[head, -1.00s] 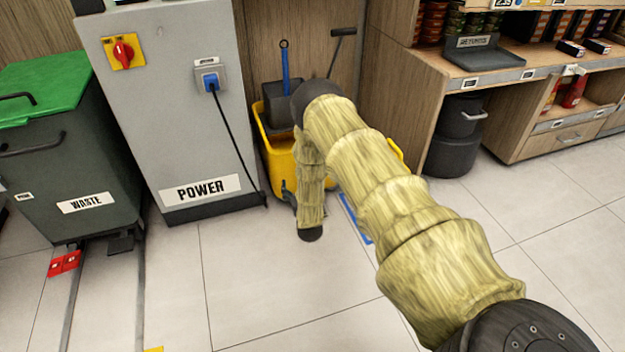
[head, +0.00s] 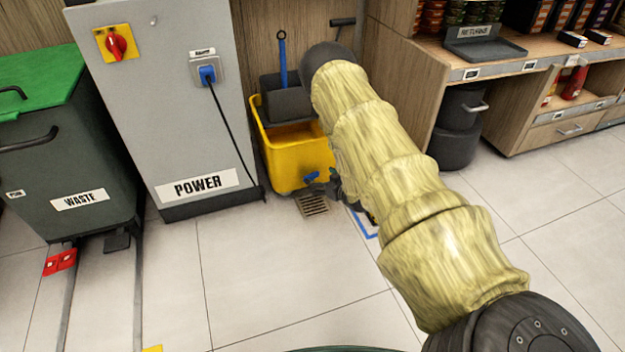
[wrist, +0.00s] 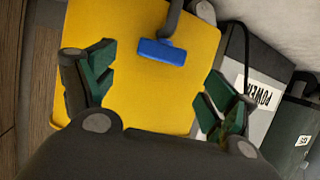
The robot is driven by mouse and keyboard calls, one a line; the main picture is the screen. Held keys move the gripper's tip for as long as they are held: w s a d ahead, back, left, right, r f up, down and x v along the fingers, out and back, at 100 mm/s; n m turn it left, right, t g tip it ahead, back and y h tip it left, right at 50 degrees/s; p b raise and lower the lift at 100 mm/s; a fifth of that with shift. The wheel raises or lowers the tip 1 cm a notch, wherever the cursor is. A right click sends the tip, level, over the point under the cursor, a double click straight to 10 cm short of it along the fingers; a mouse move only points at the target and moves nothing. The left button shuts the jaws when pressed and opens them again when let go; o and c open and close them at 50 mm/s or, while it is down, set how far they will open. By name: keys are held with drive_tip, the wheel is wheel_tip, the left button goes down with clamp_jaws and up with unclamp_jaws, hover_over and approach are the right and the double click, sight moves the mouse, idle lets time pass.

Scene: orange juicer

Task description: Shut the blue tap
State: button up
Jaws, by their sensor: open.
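The blue tap (head: 313,177) is low on the front of the yellow mop bucket (head: 290,165) in the head view. In the wrist view the tap's blue bar (wrist: 162,52) lies crosswise at top centre, on a grey spout against the yellow bucket wall (wrist: 130,105). My gripper (wrist: 155,80) is open, with green-padded fingers at left and right of the bar and apart from it. Nothing is between the fingers except the view of the bucket and tap. In the head view my arm hides most of the gripper.
A floor drain (head: 312,204) lies below the tap. A grey power cabinet (head: 165,110) with a plugged cable stands left of the bucket, and a waste bin (head: 70,160) further left. Wooden shelving (head: 400,90) stands right.

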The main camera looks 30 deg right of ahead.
sight(312, 175)
drive_tip(key=shift+b+x, duration=1.2)
drive_tip(key=shift+x, duration=1.85)
drive_tip(key=shift+r, duration=0.1)
drive_tip(key=shift+c, duration=0.2)
drive_tip(key=c, duration=1)
